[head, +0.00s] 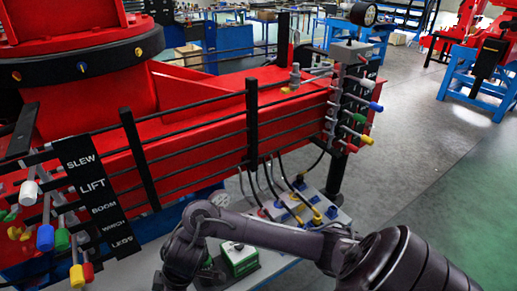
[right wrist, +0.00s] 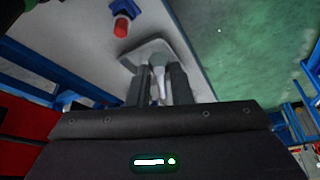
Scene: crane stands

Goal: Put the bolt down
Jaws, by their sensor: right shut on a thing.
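In the right wrist view my right gripper (right wrist: 166,82) is shut on a pale grey bolt (right wrist: 159,63). The bolt's rounded end shows between the fingertips; part of it is hidden by the fingers. A small grey tray or plate (right wrist: 133,58) with rounded corners lies beyond the fingertips. I cannot tell whether the bolt touches it. In the head view my right arm reaches in from the lower right and bends down at the bottom middle; its fingers and the bolt cannot be made out there. My left gripper is not in view.
A light grey bench top (head: 345,222) carries a green box (head: 238,257) beside my arm and hoses with yellow fittings (head: 318,215). A red cylinder (right wrist: 121,27) stands near the tray. The red crane (head: 200,95), rails and coloured levers (head: 364,120) fill the left and middle. Open floor lies right.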

